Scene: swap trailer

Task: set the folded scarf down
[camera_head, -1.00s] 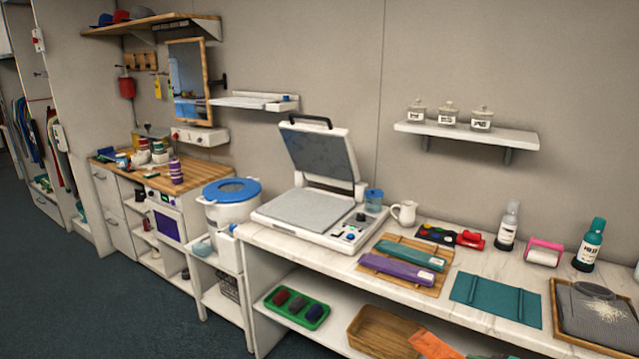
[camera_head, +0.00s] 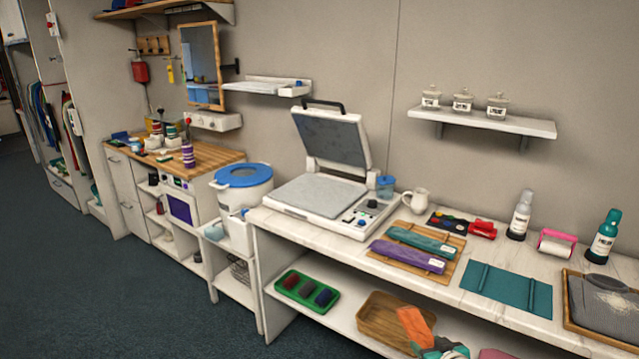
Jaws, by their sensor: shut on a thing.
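A purple bar-like item (camera_head: 407,256) and a teal one (camera_head: 422,240) lie side by side on a slatted wooden board (camera_head: 450,268) on the white counter (camera_head: 375,272).
A heat press (camera_head: 325,195) stands open at the counter's left end. A teal mat with two bars (camera_head: 507,289) lies right of the board. A framed tray with grey cloth (camera_head: 602,305) is at the right edge. Dark floor (camera_head: 130,300) is clear at lower left.

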